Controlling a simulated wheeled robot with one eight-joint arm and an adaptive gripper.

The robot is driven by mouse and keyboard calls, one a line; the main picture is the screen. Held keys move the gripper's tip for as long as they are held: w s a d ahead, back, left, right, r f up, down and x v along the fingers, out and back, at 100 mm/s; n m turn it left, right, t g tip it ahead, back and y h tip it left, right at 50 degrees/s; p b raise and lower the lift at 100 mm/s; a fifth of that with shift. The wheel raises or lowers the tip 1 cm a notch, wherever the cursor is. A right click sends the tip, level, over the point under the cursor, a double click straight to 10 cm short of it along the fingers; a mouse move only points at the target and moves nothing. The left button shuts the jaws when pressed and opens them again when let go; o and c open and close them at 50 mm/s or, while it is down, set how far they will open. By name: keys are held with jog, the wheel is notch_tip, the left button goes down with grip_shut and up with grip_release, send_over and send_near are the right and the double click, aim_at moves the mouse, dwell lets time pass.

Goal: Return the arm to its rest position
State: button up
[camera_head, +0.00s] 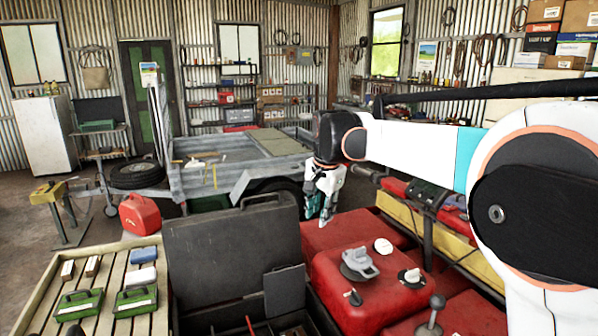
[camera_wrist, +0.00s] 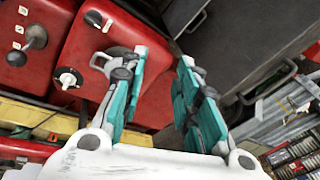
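The arm is extended forward, away from my body.
An open black case (camera_head: 235,250) stands left of the tanks. A grey trailer (camera_head: 240,165) stands beyond. Bare floor (camera_head: 30,235) shows at left.

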jog(key=s+d+r+n+t, duration=0.1)
jog(key=s+d, duration=0.2)
jog(key=s, duration=0.2)
jog(key=s+d+r+n, duration=0.1)
jog(key=s+d+r, duration=0.15)
jog(key=s, duration=0.25)
jog(key=s+d+f+n+t, duration=0.1)
jog(key=s+d+f+n, duration=0.1)
jog(key=s, duration=0.7)
jog(key=s+d+f+n+t, duration=0.1)
jog(key=s+d+f, duration=0.3)
jog(key=s, duration=0.5)
jog(key=s+d+f+n+t+b, duration=0.1)
jog(key=s+d+f+n, duration=0.2)
jog(key=s+f, duration=0.3)
jog(key=s, duration=0.2)
jog(key=shift+s+h, duration=0.3)
jog(key=shift+s, duration=0.1)
jog(key=shift+d, duration=0.1)
